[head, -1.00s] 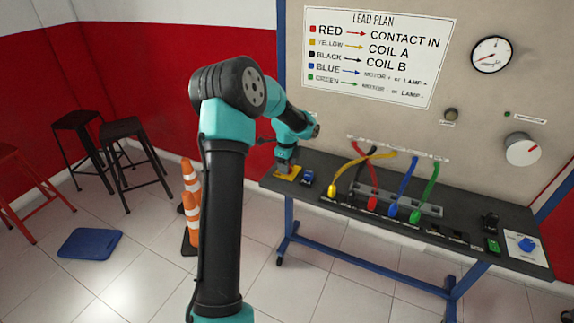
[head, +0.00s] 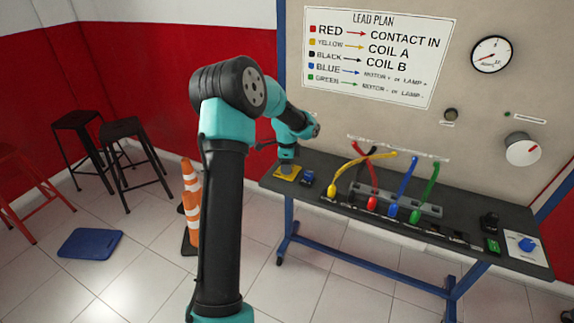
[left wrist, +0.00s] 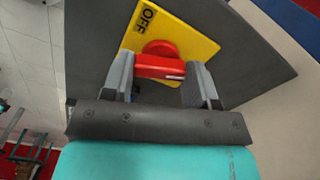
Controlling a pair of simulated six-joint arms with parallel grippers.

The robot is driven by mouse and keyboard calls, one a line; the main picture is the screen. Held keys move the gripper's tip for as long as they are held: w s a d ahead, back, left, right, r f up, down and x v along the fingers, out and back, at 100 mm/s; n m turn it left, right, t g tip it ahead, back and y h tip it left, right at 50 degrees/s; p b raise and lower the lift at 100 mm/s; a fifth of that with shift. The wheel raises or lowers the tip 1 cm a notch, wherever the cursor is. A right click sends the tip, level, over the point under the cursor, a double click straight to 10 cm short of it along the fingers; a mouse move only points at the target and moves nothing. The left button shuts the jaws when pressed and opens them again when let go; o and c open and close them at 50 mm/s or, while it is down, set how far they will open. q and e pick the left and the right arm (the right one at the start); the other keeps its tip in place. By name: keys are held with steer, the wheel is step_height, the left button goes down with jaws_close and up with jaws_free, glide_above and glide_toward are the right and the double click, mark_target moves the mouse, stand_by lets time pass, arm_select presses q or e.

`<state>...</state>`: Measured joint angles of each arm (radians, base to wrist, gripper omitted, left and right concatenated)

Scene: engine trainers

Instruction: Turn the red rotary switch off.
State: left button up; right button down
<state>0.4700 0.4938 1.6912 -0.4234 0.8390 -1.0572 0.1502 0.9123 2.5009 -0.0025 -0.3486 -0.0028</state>
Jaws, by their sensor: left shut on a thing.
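The red rotary switch (left wrist: 160,66) sits on a yellow plate (left wrist: 190,36) marked OFF in the left wrist view. Its bar handle lies crosswise between my two fingers. A small pale mark shows near the handle's right end. My left gripper (left wrist: 161,72) is shut on this handle, one finger at each end. In the head view my left gripper (head: 287,163) points down over the yellow plate (head: 285,174) at the bench's left end. The red handle is hidden there by the gripper. My right gripper is not in view.
A small blue item (head: 308,178) stands just right of the yellow plate. Coloured leads (head: 380,190) rise from the dark bench (head: 450,205) further right. A blue knob (head: 527,244) is at the bench's right end.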

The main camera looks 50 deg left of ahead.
arm_select(q)
steer(key=n, duration=1.4)
stand_by(0.5)
steer(key=o, duration=0.9)
steer(key=shift+o, duration=0.2)
steer(key=shift+r, duration=0.2)
step_height(320, 180, up, 17)
stand_by(0.3)
